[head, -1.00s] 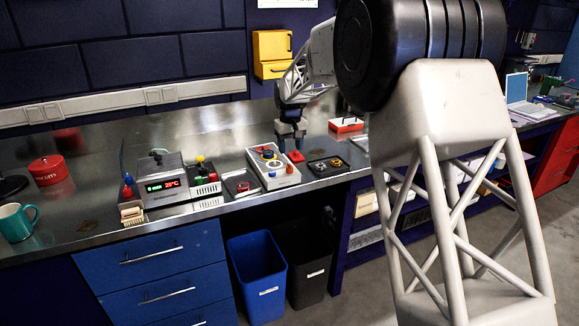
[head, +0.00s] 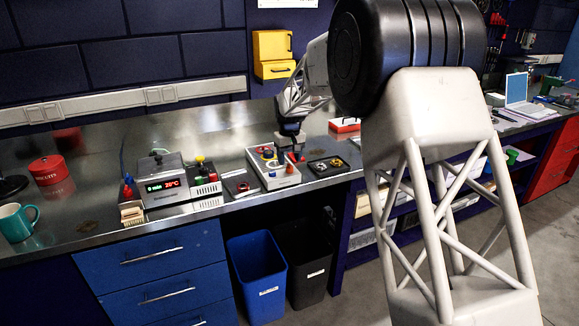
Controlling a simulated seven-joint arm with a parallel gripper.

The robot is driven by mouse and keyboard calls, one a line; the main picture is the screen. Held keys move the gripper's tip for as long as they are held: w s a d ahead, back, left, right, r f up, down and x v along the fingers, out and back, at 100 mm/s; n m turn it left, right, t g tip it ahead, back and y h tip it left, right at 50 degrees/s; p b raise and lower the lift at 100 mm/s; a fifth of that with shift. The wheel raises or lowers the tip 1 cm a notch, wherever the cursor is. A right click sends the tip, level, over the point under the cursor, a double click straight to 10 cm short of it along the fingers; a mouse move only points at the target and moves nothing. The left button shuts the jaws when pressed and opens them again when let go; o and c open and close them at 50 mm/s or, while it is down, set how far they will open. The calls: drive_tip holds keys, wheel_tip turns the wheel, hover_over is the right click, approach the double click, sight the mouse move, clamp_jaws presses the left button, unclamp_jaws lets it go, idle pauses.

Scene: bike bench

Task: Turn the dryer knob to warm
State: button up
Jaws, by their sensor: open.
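A grey device with a green and red lit display (head: 165,187) stands on the steel bench, left of centre in the head view. A light grey panel (head: 284,181) with several coloured round controls lies to its right. I cannot tell for sure which one is the dryer, and its warm mark is too small to make out. My gripper (head: 291,158) is open and points down over the right side of the panel. It hides part of the panel's controls; I cannot tell whether it touches any.
A small dark tray (head: 241,185) lies left of the panel, and a black tray with round parts (head: 329,167) lies right of it. A red-and-white box (head: 345,125) stands behind. A teal mug (head: 17,222) is far left.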

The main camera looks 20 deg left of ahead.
sight(289, 164)
drive_tip(key=shift+f, duration=1.7)
drive_tip(key=c, duration=0.9)
